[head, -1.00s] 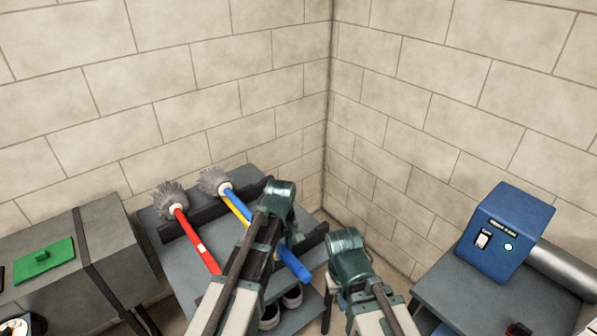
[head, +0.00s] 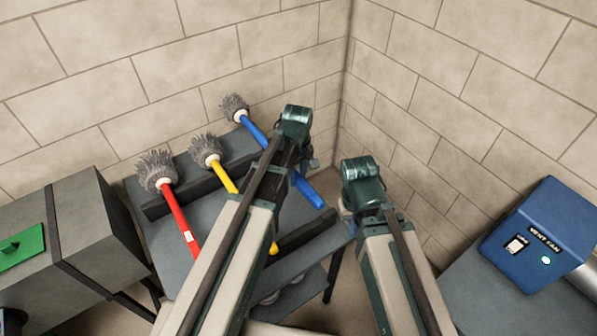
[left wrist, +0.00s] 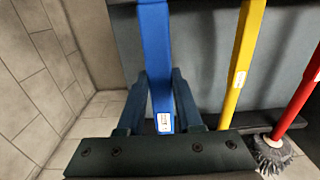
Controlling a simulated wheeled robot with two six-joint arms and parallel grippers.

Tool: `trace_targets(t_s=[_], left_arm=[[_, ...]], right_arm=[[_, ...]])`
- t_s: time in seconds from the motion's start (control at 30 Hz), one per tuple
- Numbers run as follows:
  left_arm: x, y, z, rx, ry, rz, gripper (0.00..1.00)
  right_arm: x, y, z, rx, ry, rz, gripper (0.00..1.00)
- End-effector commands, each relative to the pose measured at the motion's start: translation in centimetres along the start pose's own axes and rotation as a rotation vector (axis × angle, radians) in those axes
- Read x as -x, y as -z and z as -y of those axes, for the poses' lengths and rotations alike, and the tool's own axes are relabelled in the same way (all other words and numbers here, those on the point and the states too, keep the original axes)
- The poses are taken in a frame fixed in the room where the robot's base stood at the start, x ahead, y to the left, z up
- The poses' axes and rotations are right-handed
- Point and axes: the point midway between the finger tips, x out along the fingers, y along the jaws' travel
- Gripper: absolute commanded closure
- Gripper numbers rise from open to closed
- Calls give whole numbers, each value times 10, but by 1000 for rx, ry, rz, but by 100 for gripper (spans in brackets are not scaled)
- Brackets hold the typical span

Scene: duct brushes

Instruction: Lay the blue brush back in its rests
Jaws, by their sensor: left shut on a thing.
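The blue brush (head: 309,192) has a grey bristle head toward the wall. My left gripper (left wrist: 160,98) is shut on its handle, one finger on each side in the left wrist view, where the blue handle (left wrist: 155,40) points at the camera. The brush is over the right side of the rack. I cannot tell whether it touches the rests, a dark back bar (head: 207,182) and a dark front bar (head: 304,234). My left arm hides part of the handle and rack. My right gripper is hidden behind its own arm.
The yellow brush (head: 222,176) and red brush (head: 176,210) lie across the rack left of the blue one. A grey cabinet with a green plate (head: 20,246) stands left. A blue fan box (head: 545,235) stands on a grey table right. Walls meet close behind the rack.

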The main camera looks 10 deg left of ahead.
Motion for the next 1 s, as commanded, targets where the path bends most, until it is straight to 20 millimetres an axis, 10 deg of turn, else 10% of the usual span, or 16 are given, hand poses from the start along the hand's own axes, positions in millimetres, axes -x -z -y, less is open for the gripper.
trace_targets(t_s=[1.0], left_arm=[[-86, 0, 0, 0, 0, 0, 100]], right_arm=[[-85, 5, 8, 0, 0, 0, 100]])
